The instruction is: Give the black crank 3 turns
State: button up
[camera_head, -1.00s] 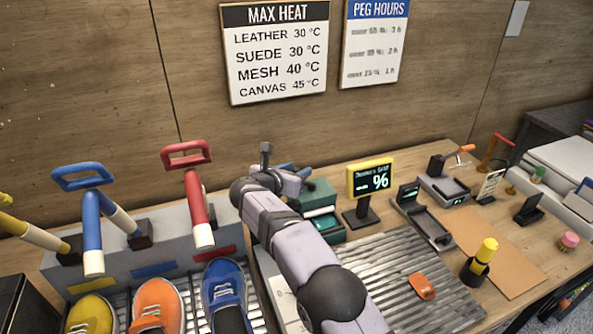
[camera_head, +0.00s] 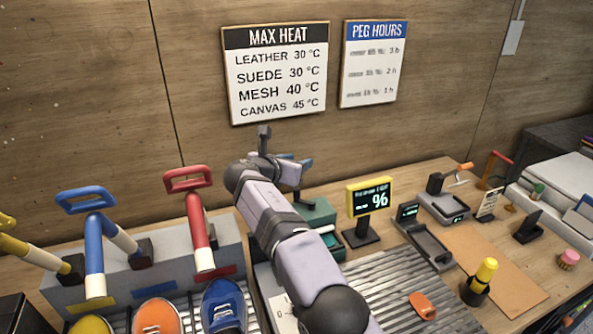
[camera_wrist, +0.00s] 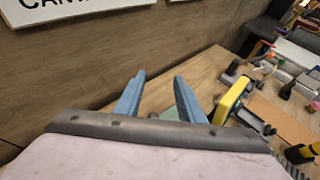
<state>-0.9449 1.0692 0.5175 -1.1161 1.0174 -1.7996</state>
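I cannot clearly pick out the black crank in either view. A bit of green (camera_wrist: 187,114) also shows between the finger bases.
Red (camera_head: 199,225), blue (camera_head: 94,240) and yellow (camera_head: 40,256) handles stand at left above several sneakers. A yellow-framed display (camera_head: 370,196) stands right of the green box. A ribbed metal tray (camera_head: 385,275) holds an orange object (camera_head: 422,305). The wooden wall is behind.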

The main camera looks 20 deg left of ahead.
aim_at(298, 190)
jog(key=shift+r, duration=0.35)
jog(key=shift+w+f+n+y, duration=0.15)
jog(key=shift+w+n+y, duration=0.2)
jog(key=shift+w, duration=0.2)
jog(key=s+d+f+n+g+y, duration=0.1)
jog(key=f+n+y, duration=0.1)
jog(key=n+y, duration=0.1)
jog(key=s+d+f+n+g+y+b, duration=0.1)
jog(key=d+f+n+g+y, duration=0.1)
jog(key=n+y, duration=0.1)
jog(key=s+d+f+n+g+y+b, duration=0.1)
jog(key=s+f+n+y, duration=0.1)
jog(key=n+y, duration=0.1)
jog(key=shift+d+f+n+g+y, duration=0.25)
jog(key=shift+d+f+g+y, duration=0.15)
jog(key=shift+y, duration=0.05)
jog(key=shift+s+d+f+n, duration=0.1)
jog(key=shift+s+d+n, duration=0.2)
jog(key=shift+s, duration=0.3)
jog(key=shift+w+a, duration=0.1)
jog(key=shift+a, duration=0.05)
jog(key=shift+p+x, duration=1.65)
jog(key=shift+x, duration=1.9)
